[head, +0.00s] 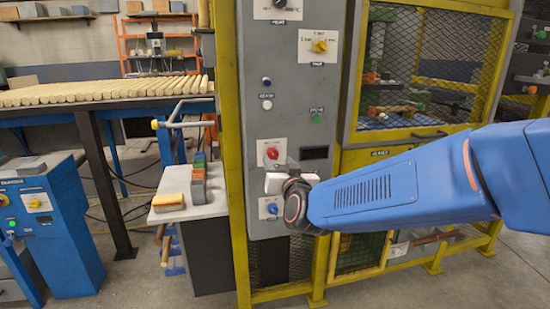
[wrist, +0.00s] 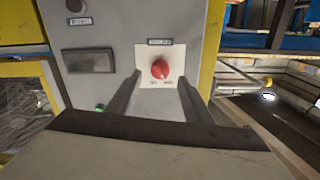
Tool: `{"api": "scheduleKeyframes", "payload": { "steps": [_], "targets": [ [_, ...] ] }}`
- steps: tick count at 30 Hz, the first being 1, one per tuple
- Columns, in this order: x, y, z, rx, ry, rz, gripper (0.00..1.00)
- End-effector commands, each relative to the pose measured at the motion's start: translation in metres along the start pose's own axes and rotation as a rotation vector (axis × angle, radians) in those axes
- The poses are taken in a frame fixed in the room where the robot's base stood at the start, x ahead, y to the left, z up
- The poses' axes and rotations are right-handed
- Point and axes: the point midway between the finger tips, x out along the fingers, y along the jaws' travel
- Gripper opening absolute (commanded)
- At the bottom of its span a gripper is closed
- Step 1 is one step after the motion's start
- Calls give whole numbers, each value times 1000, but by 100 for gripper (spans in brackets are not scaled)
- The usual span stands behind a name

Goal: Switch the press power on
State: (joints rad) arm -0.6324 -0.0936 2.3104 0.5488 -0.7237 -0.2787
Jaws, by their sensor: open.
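The grey press control panel (head: 287,90) stands upright in a yellow frame. A red rotary knob (head: 272,153) on a white plate sits low on it and also shows in the wrist view (wrist: 160,69). Its small label and position marks are too small to read, and I cannot tell its setting. My gripper (wrist: 160,88) is open, its two fingers either side of the knob in the picture, with nothing between them. They look short of the knob. In the head view my wrist is just below the knob and hides part of the panel.
A dark display (head: 314,153) is beside the red knob. A blue knob (head: 271,209) is below, a yellow knob (head: 320,46) and a green button (head: 316,118) above. A mesh guard door (head: 415,70) is right; a grey side table (head: 205,208) with blocks is left.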

Motion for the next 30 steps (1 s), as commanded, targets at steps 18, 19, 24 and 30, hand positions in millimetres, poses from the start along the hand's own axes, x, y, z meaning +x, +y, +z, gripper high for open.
{"api": "scheduleKeyframes", "payload": {
  "steps": [18, 19, 24, 30],
  "targets": [
    [49, 0, 0, 0, 0, 0, 46],
    [49, 0, 0, -1, 0, 0, 46],
    [49, 0, 0, -1, 0, 0, 34],
    [49, 0, 0, 0, 0, 0, 5]
  ]
}}
